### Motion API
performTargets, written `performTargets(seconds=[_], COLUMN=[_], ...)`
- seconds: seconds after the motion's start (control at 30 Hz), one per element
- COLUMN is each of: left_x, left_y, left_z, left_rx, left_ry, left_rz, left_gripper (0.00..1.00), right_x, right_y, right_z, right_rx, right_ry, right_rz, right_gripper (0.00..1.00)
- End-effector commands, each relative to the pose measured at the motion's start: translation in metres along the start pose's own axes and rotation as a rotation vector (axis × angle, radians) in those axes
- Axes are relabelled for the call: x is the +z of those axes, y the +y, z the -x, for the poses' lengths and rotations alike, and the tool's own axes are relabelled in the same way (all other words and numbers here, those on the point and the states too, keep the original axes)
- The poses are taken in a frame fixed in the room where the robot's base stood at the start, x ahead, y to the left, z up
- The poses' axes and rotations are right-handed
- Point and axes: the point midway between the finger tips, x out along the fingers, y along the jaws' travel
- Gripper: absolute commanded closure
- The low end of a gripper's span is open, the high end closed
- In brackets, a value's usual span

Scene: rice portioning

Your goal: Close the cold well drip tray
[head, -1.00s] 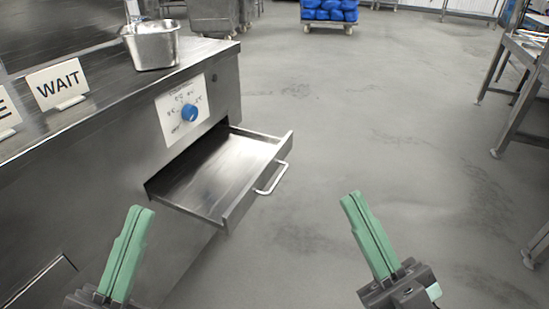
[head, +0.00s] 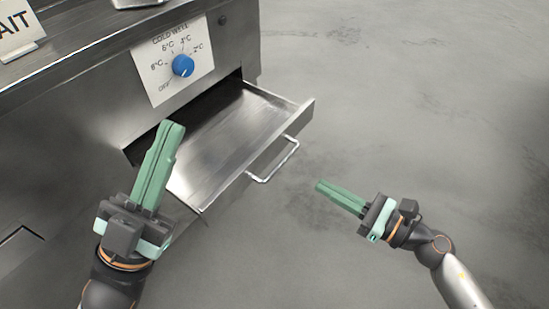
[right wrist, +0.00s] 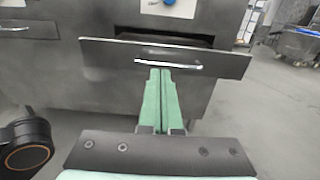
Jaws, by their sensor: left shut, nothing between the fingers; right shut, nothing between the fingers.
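The cold well drip tray (head: 235,135) is a steel drawer, pulled out of the counter front below the cold well dial. Its bar handle (head: 273,160) is on the front panel. My right gripper (head: 319,186) is shut and empty, in front of the drawer and to the right of the handle, apart from it in the head view. In the right wrist view its fingers (right wrist: 160,72) point at the drawer front (right wrist: 215,62), just below the handle (right wrist: 168,65). My left gripper (head: 172,126) is shut and empty, and hides the left part of the drawer.
The steel counter (head: 85,95) carries a blue dial (head: 183,66) on a white COLD WELL plate above the drawer. A WAIT sign (head: 17,27) stands on top. The grey floor right of the drawer is clear. A cart (right wrist: 298,45) stands at the far right.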

Motion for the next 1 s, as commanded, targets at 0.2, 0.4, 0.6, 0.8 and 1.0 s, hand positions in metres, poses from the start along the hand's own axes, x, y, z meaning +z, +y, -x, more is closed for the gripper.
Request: performTargets(seconds=[0.2,0.4,0.6,0.8,1.0], left_x=[-0.002,-0.002,-0.001,0.0,0.0], left_y=[-0.001,-0.001,0.0,0.001,0.001], left_z=[-0.001,-0.002,0.0,0.001,0.001], left_rx=[0.0,-0.001,-0.001,0.0,0.001], left_ry=[0.001,0.002,0.003,0.002,0.002], left_rz=[0.001,0.002,0.001,-0.001,-0.002], left_gripper=[1.0,1.0,1.0,1.0,1.0], right_x=[0.003,0.003,0.002,0.002,0.001], right_y=[0.0,0.0,0.001,0.001,0.001], right_z=[-0.037,-0.081,-0.116,-0.133,-0.135], right_rx=[0.0,0.0,0.001,0.0,0.0], right_ry=[-0.006,-0.008,-0.006,-0.005,-0.003], right_rz=[-0.001,-0.004,-0.005,-0.007,-0.006], right_gripper=[1.0,1.0,1.0,1.0,1.0])
